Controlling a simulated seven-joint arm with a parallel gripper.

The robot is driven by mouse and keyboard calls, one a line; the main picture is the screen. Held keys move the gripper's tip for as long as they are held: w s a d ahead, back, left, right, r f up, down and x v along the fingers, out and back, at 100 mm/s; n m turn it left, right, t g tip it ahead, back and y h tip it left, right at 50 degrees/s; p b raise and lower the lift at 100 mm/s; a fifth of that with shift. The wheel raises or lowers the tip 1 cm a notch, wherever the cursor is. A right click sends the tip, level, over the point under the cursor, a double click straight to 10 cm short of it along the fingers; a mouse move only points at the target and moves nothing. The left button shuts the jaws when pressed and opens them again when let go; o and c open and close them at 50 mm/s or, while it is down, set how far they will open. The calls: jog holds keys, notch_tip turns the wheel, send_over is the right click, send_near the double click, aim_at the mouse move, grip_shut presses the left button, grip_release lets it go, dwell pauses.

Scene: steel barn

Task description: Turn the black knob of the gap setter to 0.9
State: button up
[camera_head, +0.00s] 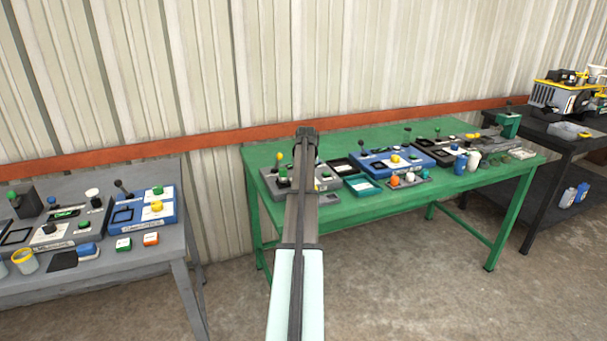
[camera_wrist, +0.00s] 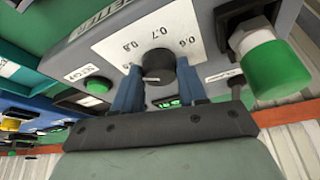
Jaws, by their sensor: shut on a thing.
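The gap setter is a grey box in the wrist view (camera_wrist: 205,20), with a white dial plate (camera_wrist: 120,45). Its black knob (camera_wrist: 157,63) sits on the plate, with the figures 0.6, 0.7 and 0.8 readable around it; another figure is partly cut off from clear reading. My gripper (camera_wrist: 158,80) is shut on the black knob, one blue finger at each side. A small pale mark shows on the knob, but I cannot tell its reading. A green display below the knob is partly hidden by my gripper. In the head view my arm hides the gripper and knob.
In the head view, a green table (camera_head: 370,136) holds several other control boxes, including a blue one (camera_head: 372,165). A grey table (camera_head: 120,265) with more devices stands left, a black bench (camera_head: 570,140) right.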

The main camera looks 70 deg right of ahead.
jog(key=shift+s+d+n+t+y, duration=0.1)
jog(key=shift+n+t+y, duration=0.4)
jog(key=shift+n, duration=1.4)
jog(key=o, duration=1.1)
jog(key=shift+c, duration=0.2)
jog(key=v, duration=1.4)
jog(key=shift+s+f, duration=0.1)
jog(key=shift+f, duration=0.05)
